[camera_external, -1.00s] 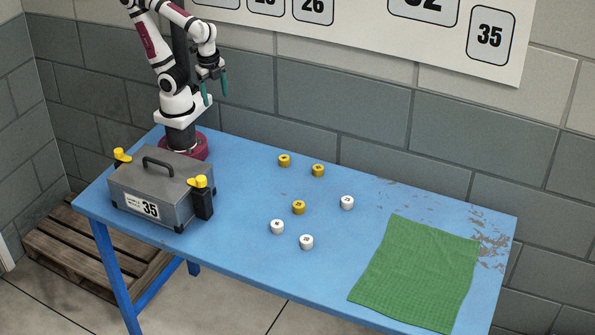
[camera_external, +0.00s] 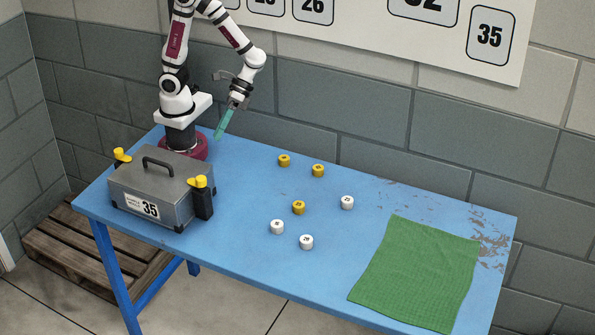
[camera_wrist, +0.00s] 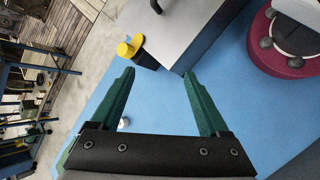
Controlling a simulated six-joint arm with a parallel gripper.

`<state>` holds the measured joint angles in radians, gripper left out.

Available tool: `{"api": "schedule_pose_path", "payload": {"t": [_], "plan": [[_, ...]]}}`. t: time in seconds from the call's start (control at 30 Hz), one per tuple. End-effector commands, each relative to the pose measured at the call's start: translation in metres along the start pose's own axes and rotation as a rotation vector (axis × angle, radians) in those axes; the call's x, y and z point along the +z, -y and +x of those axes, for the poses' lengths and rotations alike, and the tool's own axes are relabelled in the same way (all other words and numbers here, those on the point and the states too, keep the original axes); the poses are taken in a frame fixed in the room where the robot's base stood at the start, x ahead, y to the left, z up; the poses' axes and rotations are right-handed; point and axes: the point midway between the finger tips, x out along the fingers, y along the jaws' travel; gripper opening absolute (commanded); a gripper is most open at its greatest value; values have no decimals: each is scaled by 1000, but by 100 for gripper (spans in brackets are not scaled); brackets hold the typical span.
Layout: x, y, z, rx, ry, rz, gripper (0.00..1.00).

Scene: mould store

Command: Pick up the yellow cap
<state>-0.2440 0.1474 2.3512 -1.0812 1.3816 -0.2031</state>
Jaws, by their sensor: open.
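Three yellow caps stand on the blue table: one at the back (camera_external: 284,160), one a little right of it (camera_external: 318,170), and one nearer the middle (camera_external: 298,207). The pictures do not single out one of them. My gripper (camera_external: 218,135) has green fingers and hangs above the table, left of the caps and apart from them. In the wrist view my gripper (camera_wrist: 158,78) is open, with nothing between its fingers. No yellow cap on the table can be made out in the wrist view.
Three white caps (camera_external: 277,227) (camera_external: 347,202) (camera_external: 306,242) stand near the yellow ones. A grey mould box (camera_external: 180,205) marked 35, with yellow-topped latches (camera_external: 198,181), stands at the left. A green cloth (camera_external: 420,270) lies at the right. The table's (camera_external: 245,190) middle left is clear.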

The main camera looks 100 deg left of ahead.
Motion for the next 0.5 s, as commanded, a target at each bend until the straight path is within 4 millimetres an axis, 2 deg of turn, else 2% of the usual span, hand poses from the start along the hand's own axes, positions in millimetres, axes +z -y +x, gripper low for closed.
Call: {"api": "schedule_pose_path", "payload": {"t": [0.03,0.07,0.1,0.17,0.2,0.23,0.3,0.33,0.43,0.5], "plan": [[-34,-14,7,169,34,-225,79],[-58,-22,10,276,47,-365,79],[-92,-27,11,413,59,-547,79],[-143,-22,12,597,71,-799,79],[-172,-14,13,700,75,-943,79],[-190,-6,14,763,75,-1031,79],[-220,10,16,866,74,-1176,79],[-228,15,16,895,73,-1217,79],[-243,23,20,945,72,-1289,79],[-250,16,28,951,72,-1300,79]]}}
